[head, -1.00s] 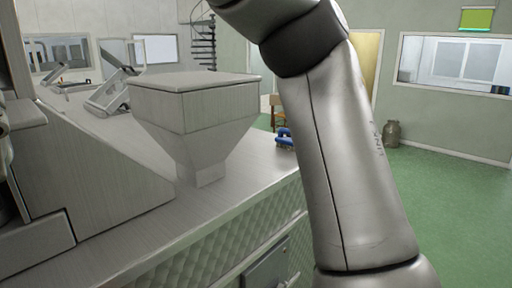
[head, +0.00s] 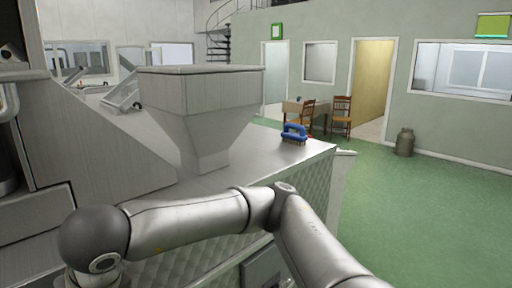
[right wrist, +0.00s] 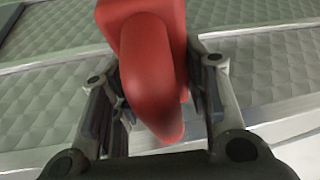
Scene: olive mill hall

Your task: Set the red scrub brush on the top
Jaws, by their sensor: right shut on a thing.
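The red scrub brush (right wrist: 150,62) is between the two fingers of my right gripper (right wrist: 157,85) in the right wrist view. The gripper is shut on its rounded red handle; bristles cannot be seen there. The quilted metal side of the machine shows behind it. In the head view, the machine's flat metal top (head: 235,168) runs around the foot of the hopper to its right end. I cannot see the red brush or the right gripper in the head view. My left gripper is in neither view.
A blue scrub brush (head: 294,133) stands near the right end of the top. The grey hopper (head: 200,105) rises from the top, with a sloped metal housing (head: 85,150) to its left. Bare top lies between hopper and blue brush. Green floor (head: 420,215) is open at right.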

